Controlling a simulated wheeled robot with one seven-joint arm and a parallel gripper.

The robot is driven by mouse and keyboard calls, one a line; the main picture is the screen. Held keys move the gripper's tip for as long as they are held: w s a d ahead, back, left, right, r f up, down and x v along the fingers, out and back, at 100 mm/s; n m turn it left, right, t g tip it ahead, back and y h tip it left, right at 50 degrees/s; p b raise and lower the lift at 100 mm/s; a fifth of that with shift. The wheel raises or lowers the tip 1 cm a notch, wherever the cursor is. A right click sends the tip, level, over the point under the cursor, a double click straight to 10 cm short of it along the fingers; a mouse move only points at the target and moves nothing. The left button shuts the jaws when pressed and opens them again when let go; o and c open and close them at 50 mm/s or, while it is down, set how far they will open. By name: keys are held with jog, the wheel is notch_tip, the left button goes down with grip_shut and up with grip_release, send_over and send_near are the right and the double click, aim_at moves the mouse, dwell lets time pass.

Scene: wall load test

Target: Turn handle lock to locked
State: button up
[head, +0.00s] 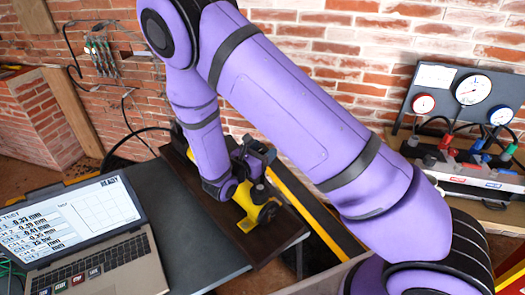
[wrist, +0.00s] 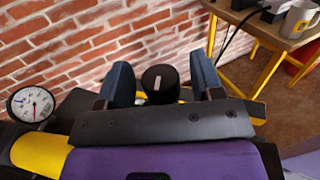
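A black round knob (wrist: 160,84) with a short white mark on its face shows in the wrist view; I take it to be the handle lock. My gripper (wrist: 162,80) is open, with one dark blue finger on each side of the knob and a small gap on both sides. The white mark looks roughly upright. In the head view my gripper (head: 258,160) is above a yellow device (head: 247,205) with black round parts. My arm and gripper partly hide the device, and the knob cannot be made out clearly there.
The yellow device sits on a dark brown board (head: 278,240). A laptop (head: 90,235) stands on the grey table at left. A gauge panel (head: 462,95) with valves is at right. The wrist view shows a pressure gauge (wrist: 32,104) and a mug (wrist: 300,18). A brick wall is behind.

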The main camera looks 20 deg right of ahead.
jog(key=shift+a, duration=0.1)
jog(key=v, duration=1)
jog(key=shift+s+a, duration=0.2)
jog(key=shift+a, duration=0.05)
